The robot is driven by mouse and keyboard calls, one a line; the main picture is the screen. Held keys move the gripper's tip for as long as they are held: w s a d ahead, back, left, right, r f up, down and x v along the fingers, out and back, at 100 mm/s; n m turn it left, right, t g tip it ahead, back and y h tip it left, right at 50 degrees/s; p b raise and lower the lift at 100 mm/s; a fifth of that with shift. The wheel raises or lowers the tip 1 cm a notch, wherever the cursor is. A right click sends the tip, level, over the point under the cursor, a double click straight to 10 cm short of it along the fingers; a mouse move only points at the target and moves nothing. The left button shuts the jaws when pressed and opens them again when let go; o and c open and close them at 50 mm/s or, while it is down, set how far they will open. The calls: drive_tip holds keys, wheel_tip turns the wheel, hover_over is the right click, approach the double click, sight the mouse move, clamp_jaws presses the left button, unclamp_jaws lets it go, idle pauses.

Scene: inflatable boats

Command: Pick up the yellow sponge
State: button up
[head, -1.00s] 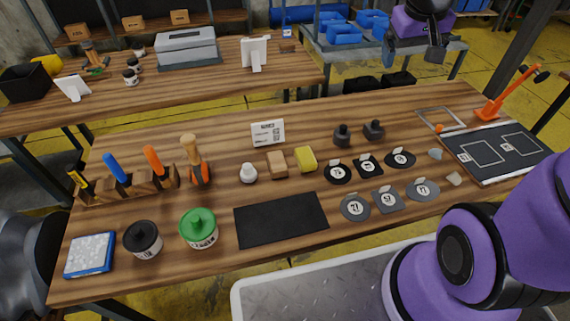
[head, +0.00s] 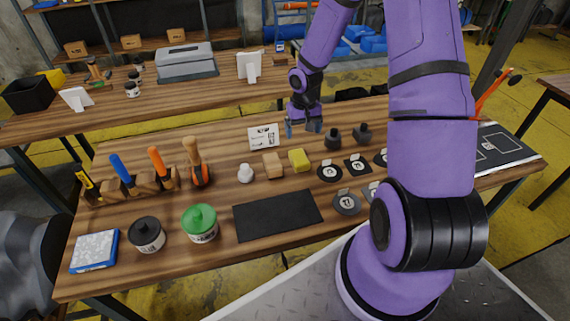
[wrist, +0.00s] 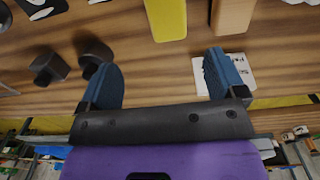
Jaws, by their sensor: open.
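The yellow sponge (head: 300,160) lies on the wooden workbench, right of a tan block (head: 273,166). In the wrist view the sponge (wrist: 166,18) shows at the top middle, partly cut off by the frame edge, ahead of the fingers. My gripper (head: 303,130) hangs above the back part of the bench, behind the sponge and apart from it. In the wrist view my gripper (wrist: 163,82) has its two blue fingers spread with nothing between them.
Dark weights (head: 333,139) stand to the right. A white knob-like piece (head: 245,173) is left of the block. A black mat (head: 278,215) lies in front. Round tags (head: 329,171) lie right of the sponge.

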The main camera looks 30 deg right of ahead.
hover_over(299, 156)
wheel_tip(299, 156, down, 6)
drive_tip(key=shift+w+f, duration=0.1)
drive_tip(key=shift+s+f, duration=0.2)
drive_tip(key=shift+f, duration=2.65)
drive_tip(key=c, duration=1.1)
drive_tip(key=shift+o, duration=0.2)
drive_tip(key=shift+r, duration=0.1)
